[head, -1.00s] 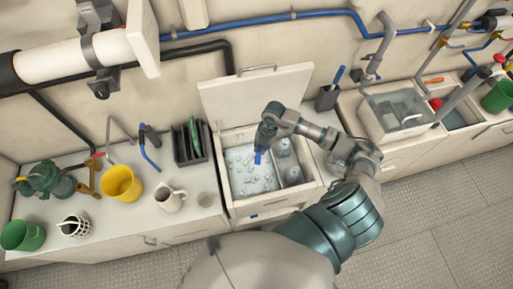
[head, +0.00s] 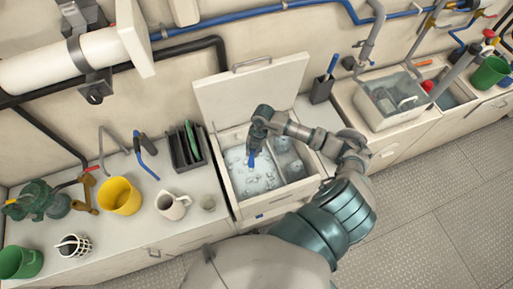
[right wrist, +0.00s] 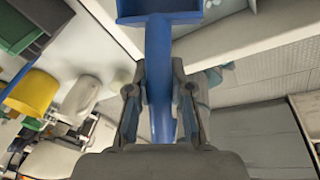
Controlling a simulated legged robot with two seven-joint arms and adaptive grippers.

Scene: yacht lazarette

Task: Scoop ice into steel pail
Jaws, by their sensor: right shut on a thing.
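My right gripper (head: 258,137) is shut on the handle of a blue scoop (head: 251,159), above the open ice box (head: 229,196). The right wrist view shows the blue handle (right wrist: 158,70) between the fingers (right wrist: 160,100), with the scoop's head cut off at the top edge. Pale ice (head: 262,180) lies in the box's left compartment, below the scoop. I cannot tell whether the scoop touches it or holds any. I cannot clearly make out a steel pail. My left gripper is not in view.
The box's raised lid (head: 252,92) stands behind.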

